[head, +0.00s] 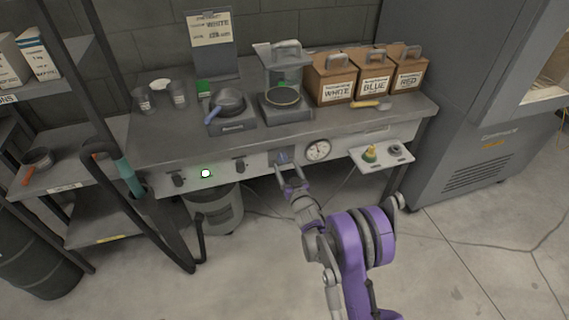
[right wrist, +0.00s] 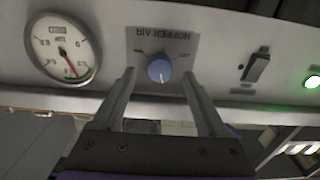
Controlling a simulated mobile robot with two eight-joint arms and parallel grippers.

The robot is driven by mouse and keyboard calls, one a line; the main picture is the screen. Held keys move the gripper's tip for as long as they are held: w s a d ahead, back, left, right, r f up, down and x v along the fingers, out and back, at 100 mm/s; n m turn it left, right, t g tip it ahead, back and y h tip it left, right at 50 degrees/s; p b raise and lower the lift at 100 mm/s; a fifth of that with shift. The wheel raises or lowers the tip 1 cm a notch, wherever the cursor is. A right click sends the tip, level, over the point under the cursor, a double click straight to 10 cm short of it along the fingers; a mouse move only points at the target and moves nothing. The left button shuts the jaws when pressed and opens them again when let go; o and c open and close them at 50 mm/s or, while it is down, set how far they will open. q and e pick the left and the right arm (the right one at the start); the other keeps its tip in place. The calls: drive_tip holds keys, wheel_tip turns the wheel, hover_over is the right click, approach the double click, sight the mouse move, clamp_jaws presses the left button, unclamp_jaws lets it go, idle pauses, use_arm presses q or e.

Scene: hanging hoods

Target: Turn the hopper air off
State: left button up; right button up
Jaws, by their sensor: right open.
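The hopper air knob (right wrist: 159,69) is a round blue knob with a light mark, on a grey plate (right wrist: 180,45) lettered HOPPER AIR, which appears upside down in the right wrist view. In the head view the knob's plate (head: 283,157) sits on the bench's front panel, left of the gauge. My right gripper (head: 291,184) is open just in front of and below it. In the right wrist view the two fingers (right wrist: 158,85) reach toward the knob, one to each side, with gaps; I cannot tell whether they are level with it. My left gripper is not in view.
A round gauge (head: 318,150) is beside the knob. A black switch (head: 240,166) and a lit green lamp (head: 205,173) are to the left. A small shelf (head: 370,163) juts out at the right. A grey bin (head: 216,212) stands below the bench.

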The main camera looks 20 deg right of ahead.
sight(282, 158)
drive_tip(key=shift+w+a, duration=0.1)
drive_tip(key=shift+w, duration=1.2)
clamp_jaws()
